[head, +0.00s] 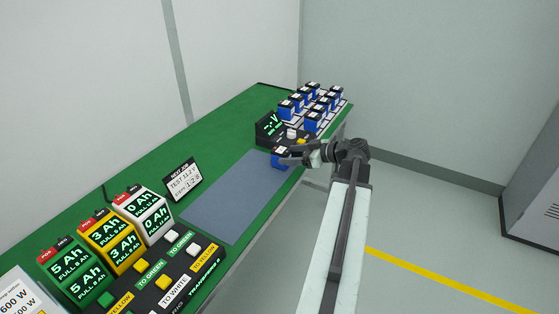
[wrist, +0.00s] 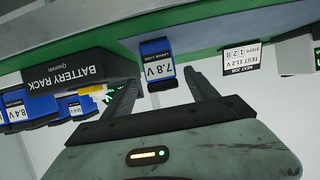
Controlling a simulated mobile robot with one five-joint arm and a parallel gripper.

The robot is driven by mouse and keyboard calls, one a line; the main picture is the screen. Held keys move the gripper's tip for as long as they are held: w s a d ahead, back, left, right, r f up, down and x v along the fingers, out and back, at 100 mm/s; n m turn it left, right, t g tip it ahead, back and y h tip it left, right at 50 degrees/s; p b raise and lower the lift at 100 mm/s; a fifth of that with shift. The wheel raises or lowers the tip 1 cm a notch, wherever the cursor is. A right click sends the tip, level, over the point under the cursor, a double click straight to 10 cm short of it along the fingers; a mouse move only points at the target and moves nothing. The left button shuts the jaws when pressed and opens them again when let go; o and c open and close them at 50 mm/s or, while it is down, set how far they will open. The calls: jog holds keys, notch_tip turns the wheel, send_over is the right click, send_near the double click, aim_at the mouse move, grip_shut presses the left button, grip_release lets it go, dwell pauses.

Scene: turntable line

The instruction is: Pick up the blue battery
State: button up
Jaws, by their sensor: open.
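In the wrist view, which looks upside down, this blue battery (wrist: 158,65) has a white label reading 7.8 V. My gripper (head: 294,156) is at the bench edge, close beside it. In the wrist view my gripper (wrist: 161,84) is open, with one finger to each side of the battery in the picture. I cannot tell whether either finger touches it.
Several blue batteries stand in a rack (head: 325,122) at the far end. A black voltage display (head: 269,128) is just behind the battery. A test card (head: 183,179) and large green, yellow and white packs (head: 110,242) stand nearer.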

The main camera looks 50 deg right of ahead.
aim_at(276, 148)
jog(key=b+x, duration=0.1)
jog(key=x, duration=0.1)
jog(key=b+x, duration=0.1)
jog(key=x, duration=0.2)
jog(key=shift+s+a+f, duration=0.1)
jog(key=shift+s+f, duration=0.1)
jog(key=shift+f, duration=0.1)
jog(key=shift+s+r, duration=0.1)
jog(key=shift+c, duration=0.4)
grip_shut()
jog(key=shift+r, duration=0.15)
jog(key=shift+r+p, duration=0.25)
jog(key=shift+p, duration=0.25)
notch_tip(276, 148, up, 3)
jog(key=p, duration=0.3)
jog(key=s+d+r+p, duration=0.1)
jog(key=s+d, duration=0.1)
jog(key=s, duration=1.4)
